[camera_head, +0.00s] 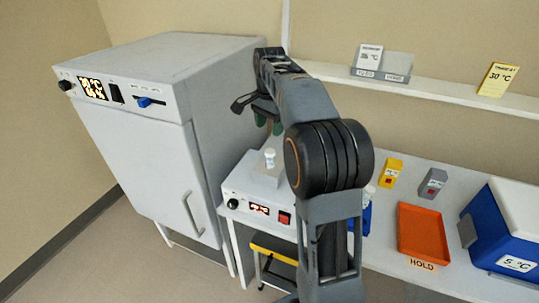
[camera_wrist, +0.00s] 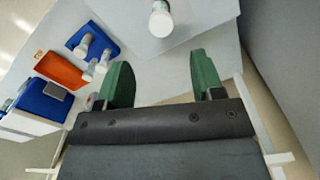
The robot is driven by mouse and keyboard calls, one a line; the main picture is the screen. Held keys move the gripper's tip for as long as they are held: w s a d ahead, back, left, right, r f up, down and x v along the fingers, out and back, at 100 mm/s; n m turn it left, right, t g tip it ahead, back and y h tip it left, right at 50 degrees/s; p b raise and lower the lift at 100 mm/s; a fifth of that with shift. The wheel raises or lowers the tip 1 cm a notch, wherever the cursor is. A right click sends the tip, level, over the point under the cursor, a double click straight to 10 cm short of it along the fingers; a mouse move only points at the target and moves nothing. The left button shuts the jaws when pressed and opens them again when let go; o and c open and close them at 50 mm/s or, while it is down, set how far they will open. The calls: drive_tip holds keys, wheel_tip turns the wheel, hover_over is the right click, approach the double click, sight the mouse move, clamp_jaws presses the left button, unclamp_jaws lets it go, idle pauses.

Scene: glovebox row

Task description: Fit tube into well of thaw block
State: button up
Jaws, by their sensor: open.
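A white-capped tube (camera_head: 270,157) stands upright on the raised top of a white block unit (camera_head: 242,190), which has a lit display and a red switch on its front. I take this unit to be the thaw block. I cannot tell how deep the tube sits in a well. In the wrist view the tube (camera_wrist: 160,20) stands beyond the fingertips, apart from them. My gripper (camera_wrist: 162,70) is open and empty, with its green fingers spread. In the head view my gripper (camera_head: 266,124) hangs above the tube, partly hidden by my arm.
A tall grey cabinet (camera_head: 150,150) stands close on the left. In the wrist view a blue rack (camera_wrist: 77,45) holds white-capped tubes. An orange tray (camera_head: 405,229) marked HOLD and a blue cooler (camera_head: 488,237) stand at right. A shelf (camera_head: 440,91) runs along the wall.

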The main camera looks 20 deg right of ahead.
drive_tip(key=s+a+f+n+t, duration=0.1)
drive_tip(key=s+a+f+n, duration=0.1)
drive_tip(key=s, duration=0.5)
drive_tip(key=s+a+f+n+t, duration=0.2)
drive_tip(key=s+a+f+n, duration=0.1)
drive_tip(key=s+a+n, duration=0.2)
drive_tip(key=s+a+f+n+t, duration=0.1)
drive_tip(key=s+a+f+n, duration=0.2)
drive_tip(key=s+n, duration=0.3)
drive_tip(key=s, duration=0.3)
drive_tip(key=shift+s+a+n+t, duration=0.15)
drive_tip(key=shift+s+n+t, duration=0.15)
drive_tip(key=shift+s, duration=0.1)
